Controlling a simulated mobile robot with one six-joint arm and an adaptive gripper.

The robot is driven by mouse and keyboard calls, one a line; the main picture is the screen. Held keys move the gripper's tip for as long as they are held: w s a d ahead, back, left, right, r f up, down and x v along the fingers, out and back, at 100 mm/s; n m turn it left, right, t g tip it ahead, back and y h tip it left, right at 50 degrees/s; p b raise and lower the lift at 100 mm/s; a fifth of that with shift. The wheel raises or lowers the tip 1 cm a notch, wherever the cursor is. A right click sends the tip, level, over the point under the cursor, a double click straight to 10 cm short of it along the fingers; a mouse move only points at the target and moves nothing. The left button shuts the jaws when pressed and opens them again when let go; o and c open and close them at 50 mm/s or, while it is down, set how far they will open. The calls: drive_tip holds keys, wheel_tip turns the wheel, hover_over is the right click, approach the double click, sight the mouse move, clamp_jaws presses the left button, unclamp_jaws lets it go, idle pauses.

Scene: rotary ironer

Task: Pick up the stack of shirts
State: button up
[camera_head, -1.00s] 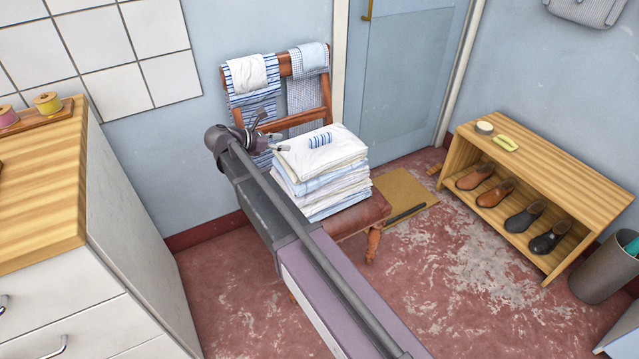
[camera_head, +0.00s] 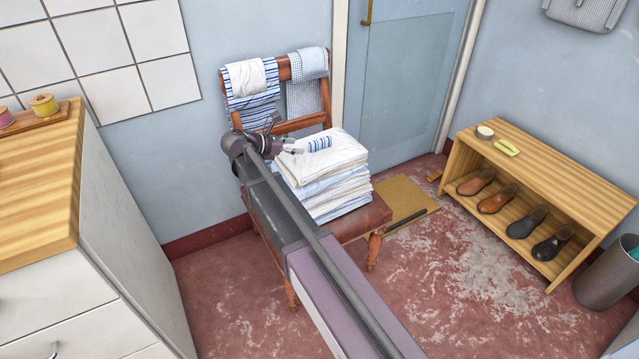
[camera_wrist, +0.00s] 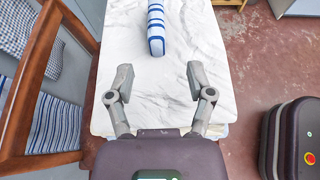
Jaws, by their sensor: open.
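The stack of shirts (camera_head: 335,184) lies folded on the seat of a wooden chair, in white, cream and pale blue layers. A small rolled blue-and-white striped piece (camera_head: 320,143) lies on top; it also shows in the wrist view (camera_wrist: 156,28). My gripper (camera_head: 283,135) is at the stack's left side, near the height of its top. In the wrist view my gripper (camera_wrist: 156,84) is open, its two fingers apart over the white top shirt (camera_wrist: 150,100), with nothing between them. I cannot tell whether the fingers touch the cloth.
The chair (camera_head: 375,214) has striped and checked cloths (camera_head: 253,88) over its back, close to my gripper. A wooden cabinet (camera_head: 40,180) stands at left. A shoe rack (camera_head: 545,172) with several shoes stands at right. The red floor (camera_head: 450,270) between is clear.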

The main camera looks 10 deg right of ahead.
sight(316, 151)
drive_tip(key=shift+b+x, duration=0.4)
drive_tip(key=shift+x, duration=1.2)
drive_tip(key=shift+b+x, duration=0.85)
drive_tip(key=shift+x, duration=1.75)
drive_tip(key=shift+w+a+f, duration=0.1)
drive_tip(key=shift+w, duration=0.05)
clamp_jaws()
